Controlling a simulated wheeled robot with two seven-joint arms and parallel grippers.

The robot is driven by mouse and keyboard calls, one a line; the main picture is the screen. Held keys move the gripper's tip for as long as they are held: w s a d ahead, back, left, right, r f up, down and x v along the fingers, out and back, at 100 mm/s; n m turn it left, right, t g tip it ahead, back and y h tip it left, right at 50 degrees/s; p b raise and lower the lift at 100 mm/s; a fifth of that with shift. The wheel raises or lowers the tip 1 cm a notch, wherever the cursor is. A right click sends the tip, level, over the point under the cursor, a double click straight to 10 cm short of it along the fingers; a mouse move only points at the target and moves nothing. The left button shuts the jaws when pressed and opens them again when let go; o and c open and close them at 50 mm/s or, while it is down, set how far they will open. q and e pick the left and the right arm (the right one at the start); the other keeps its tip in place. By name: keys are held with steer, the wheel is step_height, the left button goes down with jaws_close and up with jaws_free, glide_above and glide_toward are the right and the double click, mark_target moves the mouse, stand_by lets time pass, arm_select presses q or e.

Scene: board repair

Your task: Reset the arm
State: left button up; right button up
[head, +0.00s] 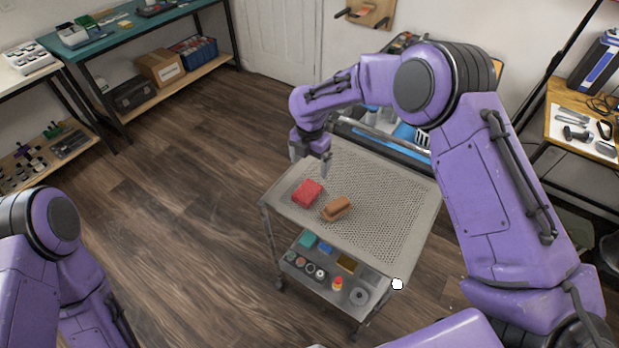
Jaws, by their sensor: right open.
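My right arm (468,175) is purple and reaches in from the right, bent over the cart. My right gripper (311,155) is open and empty above the far left part of the cart top (385,200), pointing down. A red block (307,193) lies on the cart top below the gripper, apart from it. A brown block-like object (337,208) lies just right of the red block. My left arm (55,255) shows at the lower left; its gripper is out of view.
The cart's lower shelf (308,270) holds several small coloured parts and rolls. A blue and grey toolbox (385,125) stands behind the cart. Workbenches (100,48) line the left wall, and a shelf (572,125) stands at right. The wooden floor (170,190) left of the cart is clear.

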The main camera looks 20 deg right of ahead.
steer(key=shift+r, duration=0.8)
